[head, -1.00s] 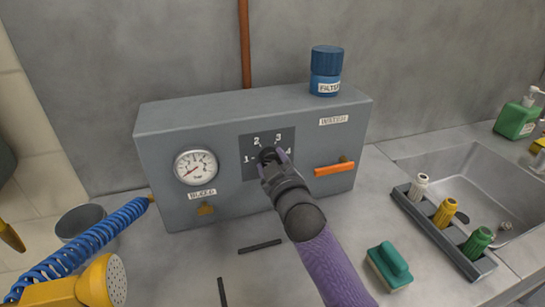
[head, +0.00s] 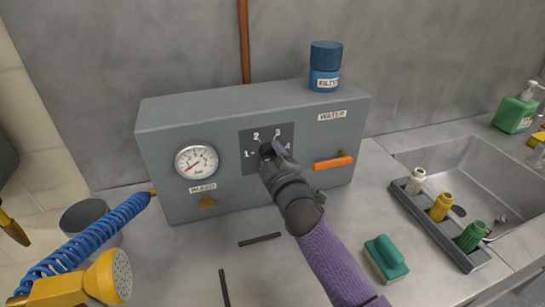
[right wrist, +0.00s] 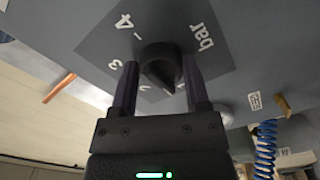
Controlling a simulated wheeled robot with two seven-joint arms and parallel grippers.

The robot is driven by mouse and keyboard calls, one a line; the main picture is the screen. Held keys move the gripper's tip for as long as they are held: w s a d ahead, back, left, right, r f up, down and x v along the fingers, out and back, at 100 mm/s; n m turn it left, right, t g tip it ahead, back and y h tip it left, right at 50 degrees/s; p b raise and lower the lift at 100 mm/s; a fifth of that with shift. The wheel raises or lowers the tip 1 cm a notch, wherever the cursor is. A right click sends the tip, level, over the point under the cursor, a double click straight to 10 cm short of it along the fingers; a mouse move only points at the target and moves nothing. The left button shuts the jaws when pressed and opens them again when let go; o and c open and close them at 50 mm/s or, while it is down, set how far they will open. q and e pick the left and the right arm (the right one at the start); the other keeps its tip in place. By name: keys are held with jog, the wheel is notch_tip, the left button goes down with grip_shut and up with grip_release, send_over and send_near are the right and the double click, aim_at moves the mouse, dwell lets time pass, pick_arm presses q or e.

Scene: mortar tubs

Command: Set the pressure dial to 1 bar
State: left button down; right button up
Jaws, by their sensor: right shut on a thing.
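The pressure dial is a dark round knob (right wrist: 158,62) on a dark square plate (head: 249,172) marked 1 to 4, on the front of a grey box (head: 190,118). In the right wrist view the knob sits between my two fingers. Its tapered side faces the gripper, toward the low numbers; the exact mark cannot be read. My right gripper (head: 272,151) is shut on the knob and hides much of it in the head view. A round white gauge (head: 196,161) is left of the plate, its needle toward the lower left. My left gripper is out of view.
An orange lever (head: 333,162) is right of the dial and a brass bleed tap (head: 207,202) lies below the gauge. A blue filter (head: 325,66) stands on top.

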jog(key=o, duration=1.3)
jog(key=shift+s+d+p, duration=0.1)
jog(key=shift+s+p, duration=0.2)
jog(key=shift+s, duration=0.05)
jog(key=p+v, duration=0.3)
jog(key=v, duration=0.6)
jog(key=shift+s, duration=0.1)
